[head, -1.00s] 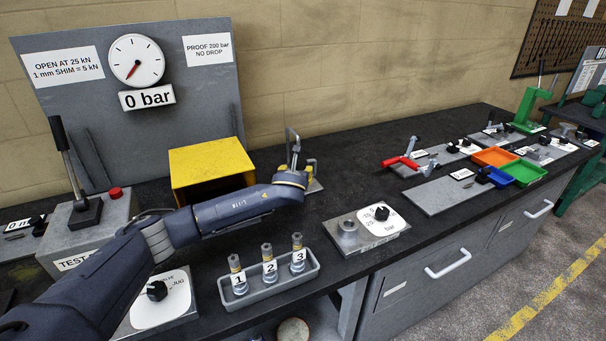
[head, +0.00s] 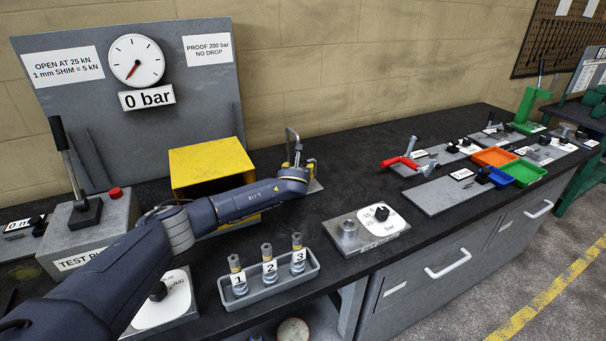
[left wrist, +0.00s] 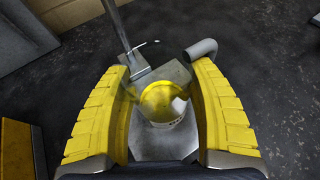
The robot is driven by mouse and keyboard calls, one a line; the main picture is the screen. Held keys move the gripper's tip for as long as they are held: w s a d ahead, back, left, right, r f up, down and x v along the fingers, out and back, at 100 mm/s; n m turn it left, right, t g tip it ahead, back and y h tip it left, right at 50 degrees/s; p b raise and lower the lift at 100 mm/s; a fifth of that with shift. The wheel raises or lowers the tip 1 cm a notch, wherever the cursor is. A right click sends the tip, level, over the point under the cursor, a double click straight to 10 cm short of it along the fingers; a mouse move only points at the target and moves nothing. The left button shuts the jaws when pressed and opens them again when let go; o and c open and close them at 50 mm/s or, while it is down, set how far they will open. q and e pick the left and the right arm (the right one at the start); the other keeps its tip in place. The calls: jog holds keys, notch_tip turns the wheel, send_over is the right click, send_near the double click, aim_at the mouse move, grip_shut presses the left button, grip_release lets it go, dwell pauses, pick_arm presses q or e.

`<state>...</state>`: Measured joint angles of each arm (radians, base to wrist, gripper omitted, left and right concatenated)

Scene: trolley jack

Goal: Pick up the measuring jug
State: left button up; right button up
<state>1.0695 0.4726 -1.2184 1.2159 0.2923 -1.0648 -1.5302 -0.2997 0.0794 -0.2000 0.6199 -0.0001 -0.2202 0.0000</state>
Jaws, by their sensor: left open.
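In the left wrist view, a small round vessel with a yellow top and a pale lower wall, which looks like the measuring jug (left wrist: 160,104), stands on a grey plate (left wrist: 150,148). My left gripper (left wrist: 160,72) is open, with its yellow fingers on either side of the vessel. Narrow gaps seem to show between vessel and fingers. In the head view my left gripper (head: 298,168) is at a metal stand with a bent tube (head: 291,140). The jug itself is mostly hidden there. My right gripper is out of view.
The stand's block (left wrist: 165,73) and rod rise just beyond the vessel, with a grey bent pipe (left wrist: 201,49) beside the right finger. A yellow box (head: 205,165) stands left of the gripper. A tray (head: 270,290) with numbered cylinders and a dial plate (head: 382,219) lie nearer.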

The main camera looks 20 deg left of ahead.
pick_arm(q)
jog(key=shift+w+f, duration=0.15)
jog(key=shift+w, duration=0.2)
jog(key=c, duration=1.1)
jog(key=shift+o, duration=0.2)
jog(key=shift+a+r, duration=0.1)
jog(key=shift+r, duration=0.1)
